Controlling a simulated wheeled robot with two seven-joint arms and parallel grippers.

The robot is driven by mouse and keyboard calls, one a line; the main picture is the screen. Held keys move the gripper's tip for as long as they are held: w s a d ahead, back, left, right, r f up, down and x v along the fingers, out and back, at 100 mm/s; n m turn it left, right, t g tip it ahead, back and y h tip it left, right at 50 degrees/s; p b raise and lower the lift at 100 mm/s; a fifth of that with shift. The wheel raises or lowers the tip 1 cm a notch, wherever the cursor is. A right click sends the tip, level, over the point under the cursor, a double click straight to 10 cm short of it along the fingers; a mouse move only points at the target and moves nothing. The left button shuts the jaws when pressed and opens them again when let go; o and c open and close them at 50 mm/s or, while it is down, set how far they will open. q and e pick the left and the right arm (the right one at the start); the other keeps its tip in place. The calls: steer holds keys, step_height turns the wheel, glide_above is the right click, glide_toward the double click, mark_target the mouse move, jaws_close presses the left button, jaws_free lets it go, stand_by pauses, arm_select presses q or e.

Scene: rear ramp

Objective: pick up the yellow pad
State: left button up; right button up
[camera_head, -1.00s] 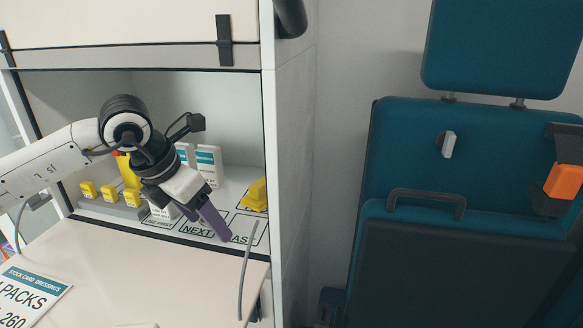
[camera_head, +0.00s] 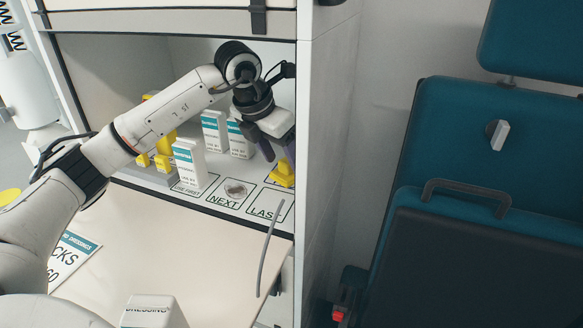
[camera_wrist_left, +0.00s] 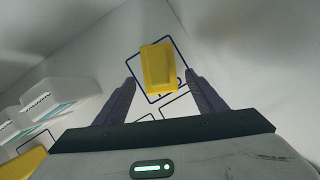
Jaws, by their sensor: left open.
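The yellow pad (camera_head: 284,173) sits inside the cabinet at its right end, behind the mark "LAST". In the left wrist view the yellow pad (camera_wrist_left: 158,67) lies on a dark-outlined square, ahead of and between the fingers. My left gripper (camera_head: 278,152) is open with purple fingers, just above and beside the pad. The left wrist view shows the same gripper (camera_wrist_left: 162,98) with nothing between its fingertips. I see no contact with the pad. My right gripper is not in view.
White boxes with teal labels (camera_head: 188,163) stand left of the gripper on the shelf. The cabinet's right wall (camera_head: 318,160) is close to the pad. A white box (camera_head: 152,312) stands on the counter in front.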

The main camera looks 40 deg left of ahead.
arm_select(q)
steer(key=shift+w+d+f, duration=0.1)
steer(key=shift+w+f, duration=0.1)
steer(key=shift+w, duration=0.35)
steer(key=shift+w+d+f, duration=0.1)
steer(key=shift+w+f, duration=0.05)
steer(key=shift+w, duration=0.35)
steer(key=shift+w+f, duration=0.1)
steer(key=shift+f, duration=0.1)
steer(key=c, duration=1.1)
steer(key=shift+r, duration=0.1)
